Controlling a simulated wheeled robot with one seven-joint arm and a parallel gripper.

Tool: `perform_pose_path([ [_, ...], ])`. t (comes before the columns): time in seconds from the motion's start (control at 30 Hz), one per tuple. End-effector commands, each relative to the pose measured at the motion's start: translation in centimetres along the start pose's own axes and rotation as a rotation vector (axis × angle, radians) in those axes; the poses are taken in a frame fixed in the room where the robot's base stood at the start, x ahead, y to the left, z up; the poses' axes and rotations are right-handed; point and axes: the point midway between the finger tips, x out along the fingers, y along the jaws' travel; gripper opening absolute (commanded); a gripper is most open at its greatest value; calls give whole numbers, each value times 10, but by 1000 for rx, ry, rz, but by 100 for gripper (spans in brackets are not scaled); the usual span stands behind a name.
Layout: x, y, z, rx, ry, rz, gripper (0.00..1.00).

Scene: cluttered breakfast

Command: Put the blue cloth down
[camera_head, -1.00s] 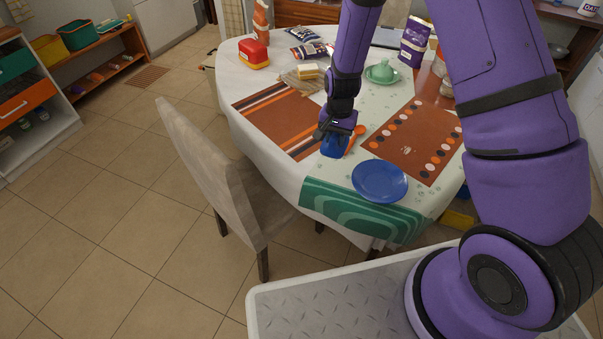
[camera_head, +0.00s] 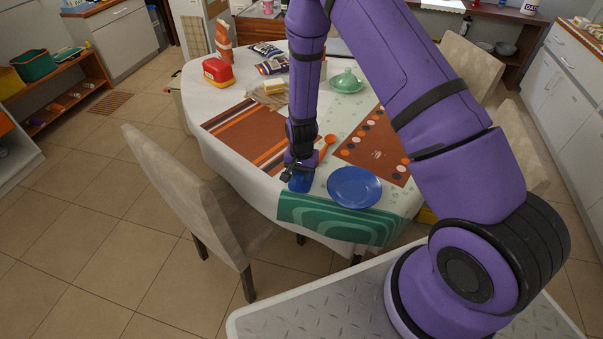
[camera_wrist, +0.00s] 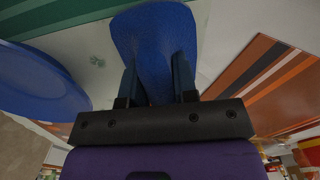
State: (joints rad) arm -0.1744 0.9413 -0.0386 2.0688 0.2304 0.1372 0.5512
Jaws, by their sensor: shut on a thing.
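The blue cloth (camera_head: 299,182) is pinched in my gripper (camera_head: 300,170) near the front edge of the table, left of the blue plate. In the wrist view the cloth (camera_wrist: 153,45) sits between the two fingers of my gripper (camera_wrist: 158,75), which is shut on it. The cloth spreads out beyond the fingertips. White tablecloth shows behind it. I cannot tell for sure whether the cloth touches the table.
The blue plate (camera_head: 354,187) lies right of the cloth, by the green mat (camera_head: 335,219). An orange spoon (camera_head: 326,144) lies behind. A striped brown mat (camera_head: 246,133) lies to the left. A chair (camera_head: 190,195) stands at the near left edge.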

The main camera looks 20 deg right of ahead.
Motion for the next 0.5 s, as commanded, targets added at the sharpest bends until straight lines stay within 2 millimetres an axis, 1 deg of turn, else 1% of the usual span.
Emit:
perform_pose_path([
  [0.33,3,0,0,0,1,0,0],
  [0.37,2,0,0,1,1,-1,32],
  [0.4,2,0,0,0,1,-1,41],
  [0.43,2,0,0,0,1,-1,48],
  [0.47,2,0,0,0,1,-1,52],
  [0.5,2,0,0,0,1,-1,52],
])
